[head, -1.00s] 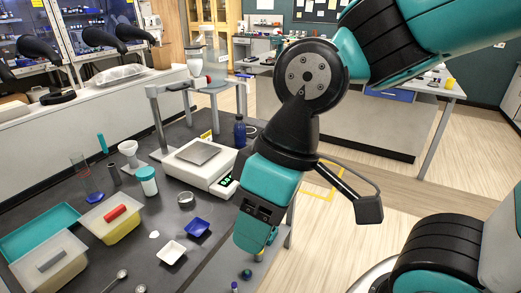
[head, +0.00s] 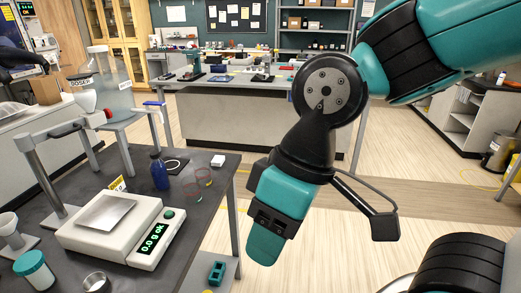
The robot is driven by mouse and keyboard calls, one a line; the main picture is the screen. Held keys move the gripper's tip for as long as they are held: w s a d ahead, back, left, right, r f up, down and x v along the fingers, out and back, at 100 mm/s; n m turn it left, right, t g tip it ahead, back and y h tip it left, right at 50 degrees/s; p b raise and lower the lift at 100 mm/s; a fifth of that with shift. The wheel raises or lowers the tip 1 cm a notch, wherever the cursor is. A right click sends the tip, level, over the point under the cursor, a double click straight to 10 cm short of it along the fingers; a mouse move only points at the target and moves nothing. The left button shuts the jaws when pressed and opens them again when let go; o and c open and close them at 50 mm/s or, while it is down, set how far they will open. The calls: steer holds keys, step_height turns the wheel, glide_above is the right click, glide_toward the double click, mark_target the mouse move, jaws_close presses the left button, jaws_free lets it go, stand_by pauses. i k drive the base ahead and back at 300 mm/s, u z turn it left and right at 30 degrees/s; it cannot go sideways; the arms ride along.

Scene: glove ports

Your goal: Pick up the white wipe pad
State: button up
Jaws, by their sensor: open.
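A small white block (head: 218,160), which looks like the white wipe pad, lies on the dark bench top (head: 205,217) near its far right corner. My gripper (head: 265,248) hangs to the right of the bench's right edge in the picture, pointing down. It is open and nothing shows between its fingers. It is well apart from the white block, which is in plain view.
A balance (head: 112,232) with a green display stands on the bench. A blue bottle (head: 159,172) and two clear glass vessels (head: 203,177) stand near the white block. A teal-lidded jar (head: 34,270) is at front left. Open floor lies right of the bench.

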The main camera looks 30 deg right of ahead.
mark_target(217, 161)
steer(key=z, duration=0.3)
steer(key=i, duration=1.4)
steer(key=u, duration=0.75)
